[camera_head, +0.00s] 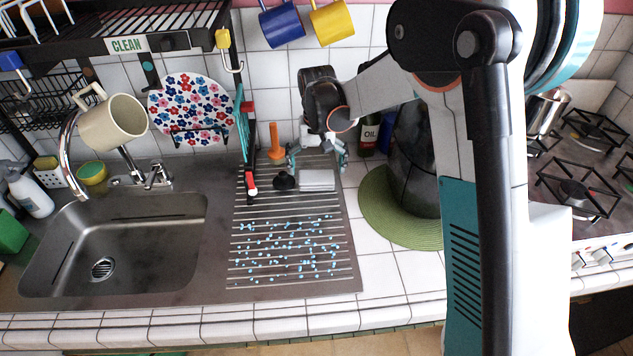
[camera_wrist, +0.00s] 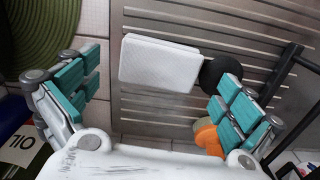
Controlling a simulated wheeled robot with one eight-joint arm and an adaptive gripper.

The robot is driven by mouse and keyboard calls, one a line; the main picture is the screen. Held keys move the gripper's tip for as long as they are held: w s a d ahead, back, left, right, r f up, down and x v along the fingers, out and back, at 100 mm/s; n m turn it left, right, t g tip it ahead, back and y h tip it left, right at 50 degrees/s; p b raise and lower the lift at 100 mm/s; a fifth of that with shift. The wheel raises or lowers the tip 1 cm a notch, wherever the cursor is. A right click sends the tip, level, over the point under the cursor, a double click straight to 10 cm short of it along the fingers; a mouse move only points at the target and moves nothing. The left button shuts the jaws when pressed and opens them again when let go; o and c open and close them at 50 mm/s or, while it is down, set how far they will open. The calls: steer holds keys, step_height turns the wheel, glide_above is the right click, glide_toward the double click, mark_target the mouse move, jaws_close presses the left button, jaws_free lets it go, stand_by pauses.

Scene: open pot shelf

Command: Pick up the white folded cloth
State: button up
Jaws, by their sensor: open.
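The white folded cloth (camera_head: 317,180) lies on the ribbed metal drainboard (camera_head: 290,284), near its back edge. In the wrist view the cloth (camera_wrist: 160,63) lies between and beyond the two teal-padded fingers. My gripper (camera_head: 316,160) is over the back of the drainboard, just behind the cloth in the head view. In the wrist view my gripper (camera_wrist: 160,98) is wide open with nothing between its fingers. A round black plug-like thing (camera_wrist: 218,72) sits right beside the cloth; it also shows in the head view (camera_head: 284,181).
An orange-handled thing (camera_head: 275,152) stands behind the plug. A red-and-black rack post (camera_head: 249,160) rises to the left. An oil bottle (camera_head: 368,135) and a dark pot on a green round mat (camera_head: 375,205) are to the right. The front drainboard holds only water drops.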

mark_target(316, 176)
steer(key=f, duration=0.1)
steer(key=f+b, duration=0.1)
steer(key=f, duration=0.2)
steer(key=shift+w+f, duration=0.2)
steer(key=shift+w, duration=0.1)
steer(key=c, duration=0.9)
steer(key=shift+r, duration=0.1)
step_height(316, 176, up, 20)
steer(key=p, duration=0.5)
steer(key=shift+o, duration=0.2)
